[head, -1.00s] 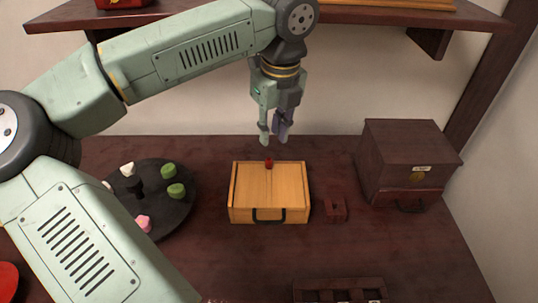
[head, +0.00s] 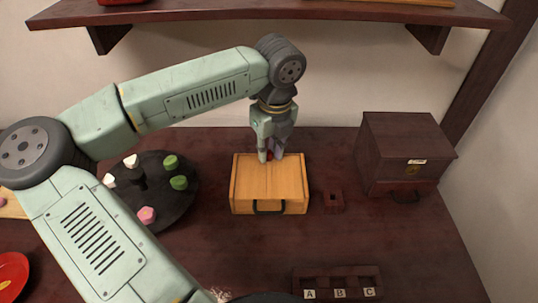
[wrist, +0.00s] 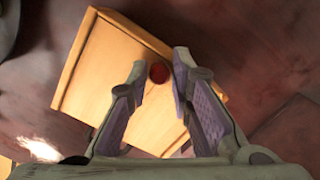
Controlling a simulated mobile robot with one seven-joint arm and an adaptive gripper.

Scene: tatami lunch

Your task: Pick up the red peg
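The red peg (head: 270,155) stands at the back edge of the light wooden box (head: 270,184), which has a dark handle on its front. In the wrist view the peg (wrist: 159,72) shows as a dark red round top between my fingertips, with the box (wrist: 100,75) beneath. My gripper (head: 271,158) points down over the back of the box. Its fingers (wrist: 160,72) are open, one on each side of the peg. The left finger looks very near the peg; I cannot tell whether it touches.
A dark round tray (head: 165,216) with several small pieces lies left of the box. A small dark block with a hole (head: 334,201) and a dark cabinet (head: 405,150) stand to the right. A rack marked A, B, C (head: 338,283) is in front. A shelf (head: 200,13) hangs above.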

